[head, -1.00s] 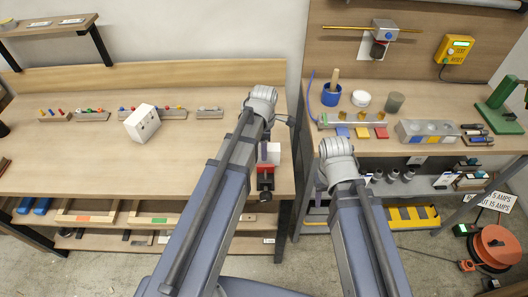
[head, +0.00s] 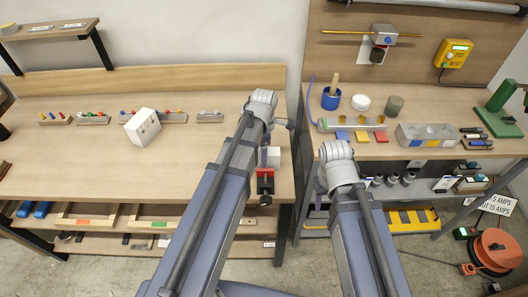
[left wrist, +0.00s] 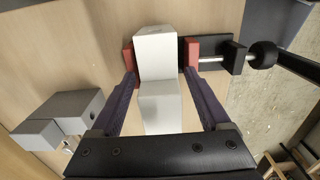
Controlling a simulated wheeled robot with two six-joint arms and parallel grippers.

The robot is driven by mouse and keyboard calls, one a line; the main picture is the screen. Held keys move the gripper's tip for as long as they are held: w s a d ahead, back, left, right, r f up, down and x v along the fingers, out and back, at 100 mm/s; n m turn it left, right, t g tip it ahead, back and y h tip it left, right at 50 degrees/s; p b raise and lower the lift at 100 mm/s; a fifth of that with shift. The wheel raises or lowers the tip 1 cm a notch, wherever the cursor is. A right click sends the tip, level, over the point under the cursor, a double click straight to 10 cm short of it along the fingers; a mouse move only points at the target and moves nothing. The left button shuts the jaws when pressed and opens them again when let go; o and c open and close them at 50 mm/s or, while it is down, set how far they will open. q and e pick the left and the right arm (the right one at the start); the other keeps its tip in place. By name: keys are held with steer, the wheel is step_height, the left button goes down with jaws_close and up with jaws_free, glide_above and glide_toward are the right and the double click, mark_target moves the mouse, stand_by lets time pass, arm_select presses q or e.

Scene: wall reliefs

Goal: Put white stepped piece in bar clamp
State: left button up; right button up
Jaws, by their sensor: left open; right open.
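The white stepped piece (left wrist: 158,75) stands between the red jaws of the bar clamp (left wrist: 237,58) in the left wrist view. Both jaws look close to its sides; I cannot tell whether they press on it. My left gripper (left wrist: 160,88) is open, its purple fingers on either side of the piece with gaps. In the head view the white piece (head: 274,157) and the red and black clamp (head: 265,180) show at the left bench's right end, partly behind my left arm. My right gripper (head: 321,180) is open and empty in front of the right bench, its fingers mostly hidden.
A grey stepped block (left wrist: 72,112) lies near the clamp in the left wrist view. A white box (head: 141,126) and several peg racks (head: 92,118) stand on the left bench. The right bench holds a blue cup (head: 331,99) and a grey tray (head: 427,136). The left bench's middle is clear.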

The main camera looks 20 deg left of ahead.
arm_select(q)
step_height(320, 180, up, 12)
steer(key=p, duration=1.1)
steer(key=shift+p, duration=0.35)
steer(key=s+d+m, duration=0.5)
steer(key=s+m, duration=0.2)
steer(key=m, duration=0.5)
steer(key=s+d+m+y, duration=0.1)
steer(key=s+d+m, duration=0.5)
steer(key=m, duration=0.7)
steer(key=shift+s, duration=0.6)
